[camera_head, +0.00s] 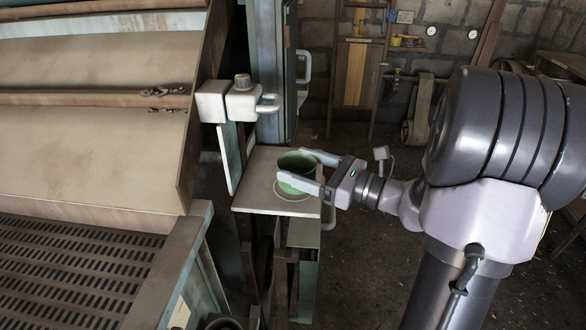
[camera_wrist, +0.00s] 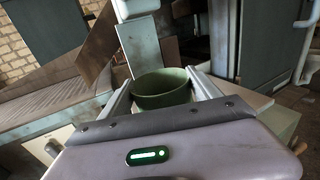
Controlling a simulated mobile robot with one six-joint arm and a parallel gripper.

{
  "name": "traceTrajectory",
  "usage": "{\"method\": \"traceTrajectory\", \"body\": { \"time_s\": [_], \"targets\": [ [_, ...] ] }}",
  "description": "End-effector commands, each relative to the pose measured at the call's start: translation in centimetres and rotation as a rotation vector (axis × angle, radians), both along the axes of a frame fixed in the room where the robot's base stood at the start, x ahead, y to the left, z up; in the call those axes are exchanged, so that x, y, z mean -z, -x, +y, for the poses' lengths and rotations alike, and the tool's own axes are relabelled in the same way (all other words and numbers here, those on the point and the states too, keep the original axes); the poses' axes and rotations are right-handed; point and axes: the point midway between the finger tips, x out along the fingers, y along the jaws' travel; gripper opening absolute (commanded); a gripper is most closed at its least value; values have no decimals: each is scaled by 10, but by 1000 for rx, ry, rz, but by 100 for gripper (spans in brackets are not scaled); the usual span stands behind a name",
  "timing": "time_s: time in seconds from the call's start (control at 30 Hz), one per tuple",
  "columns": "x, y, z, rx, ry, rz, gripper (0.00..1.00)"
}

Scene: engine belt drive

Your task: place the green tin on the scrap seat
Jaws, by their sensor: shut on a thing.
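The green tin (camera_head: 293,172) is a round, open-topped can, upright between the fingers of my gripper (camera_head: 309,172). In the wrist view the tin (camera_wrist: 161,90) also sits between the two pale fingers of my gripper (camera_wrist: 163,88), which are shut on it. The scrap seat appears to be the pale flat plate (camera_head: 252,192) with a light ring mark, beside the machine. The tin is over this plate, around the ring mark's area. I cannot tell whether the tin's base touches the plate; the near finger hides part of it.
A white clamp-like fitting (camera_head: 242,100) with a handle sticks out above the plate's back left. A tall grey-blue cabinet post (camera_head: 268,70) stands behind. The large machine with a slatted grille (camera_head: 70,270) fills the left. Open floor (camera_head: 365,250) lies right of the plate.

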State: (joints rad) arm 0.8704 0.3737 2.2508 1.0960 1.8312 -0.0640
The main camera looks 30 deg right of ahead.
Motion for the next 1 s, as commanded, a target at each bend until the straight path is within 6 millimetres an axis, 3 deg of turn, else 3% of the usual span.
{"method": "traceTrajectory", "body": {
  "time_s": [0.2,0.37,0.73,0.77,0.83,1.0],
  "targets": [
    [4,-29,-9,-1,0,0,24],
    [39,-29,-10,0,-3,2,24],
    [42,-29,-10,0,-1,1,24],
    [41,-29,-10,0,-1,1,78],
    [41,-28,-10,0,-1,1,92],
    [41,-28,-10,0,-1,1,94]
  ]
}}
